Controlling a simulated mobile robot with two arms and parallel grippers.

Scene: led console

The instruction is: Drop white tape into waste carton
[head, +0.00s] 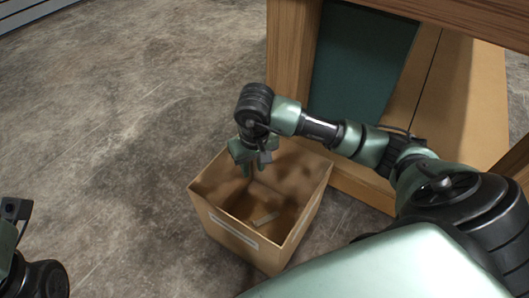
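The waste carton (235,240) is an open-topped brown cardboard box on the floor, with a pale label strip on its front side. My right gripper (254,170) points down over the carton's back left part. Its fingertips look apart, with nothing visible between them. My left arm shows only in part at the lower left edge, and its fingers are out of view.
A wooden table or shelf frame (292,60) with a dark green panel (360,65) stands behind and right of the carton. The grey concrete floor (110,120) left of the carton is clear.

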